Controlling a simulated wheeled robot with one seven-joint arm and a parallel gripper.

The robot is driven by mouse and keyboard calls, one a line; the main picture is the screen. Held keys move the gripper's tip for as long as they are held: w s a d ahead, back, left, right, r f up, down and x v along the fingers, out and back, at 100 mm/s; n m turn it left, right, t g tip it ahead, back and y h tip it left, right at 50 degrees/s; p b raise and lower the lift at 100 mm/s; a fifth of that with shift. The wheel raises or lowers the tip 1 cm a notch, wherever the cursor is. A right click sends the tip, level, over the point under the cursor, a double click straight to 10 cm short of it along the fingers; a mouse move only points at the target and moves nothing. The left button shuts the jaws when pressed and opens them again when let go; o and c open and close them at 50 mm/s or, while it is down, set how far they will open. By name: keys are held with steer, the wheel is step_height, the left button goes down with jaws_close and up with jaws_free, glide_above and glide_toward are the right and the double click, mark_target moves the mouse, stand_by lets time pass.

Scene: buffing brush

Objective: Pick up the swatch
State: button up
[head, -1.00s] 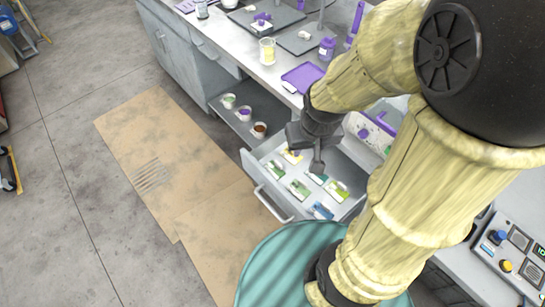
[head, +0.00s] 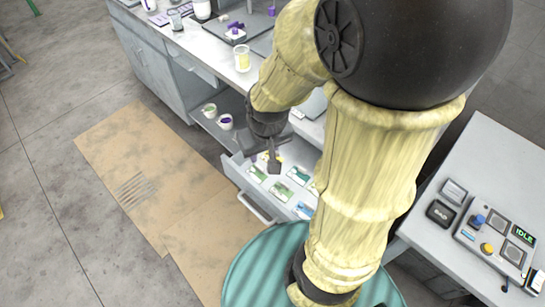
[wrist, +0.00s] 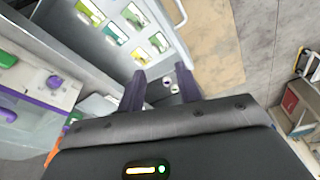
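Several flat swatches with coloured patches lie in the open drawer in the head view. They include a green one (head: 257,174), a teal one (head: 299,175), another green one (head: 281,190) and a blue one (head: 304,210). My gripper (head: 273,163) is above the left part of the drawer, partly covering a yellow swatch. My arm hides the drawer's right side.
The drawer's handle (head: 256,208) sticks out at the front. A shelf left of the drawer holds small cups (head: 225,121). The worktop above carries a yellow-labelled jar (head: 242,58) and trays. A control panel (head: 497,238) reading IDLE stands at the right. Cardboard (head: 130,180) covers the floor.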

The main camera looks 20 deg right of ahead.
steer(key=w+d+f+n+g, duration=0.1)
steer(key=w+d+f, duration=0.2)
steer(key=w, duration=0.2)
steer(key=w+d+f+n, duration=0.2)
steer(key=w+d, duration=0.2)
steer(key=w, duration=0.2)
steer(key=w+d+f+n+g+p, duration=0.1)
steer(key=w+d+f+n, duration=0.1)
steer(key=w, duration=0.4)
steer(key=shift+d+f+g, duration=0.3)
steer(key=shift+d+f, duration=0.55)
steer(key=shift+d, duration=0.05)
steer(key=shift+w, duration=0.1)
step_height(320, 180, down, 12)
steer(key=shift+f+p, duration=0.1)
steer(key=shift+p, duration=0.65)
steer(key=shift+a+f+p, duration=0.1)
steer(key=shift+f+p, duration=0.75)
steer(key=shift+f, duration=1.75)
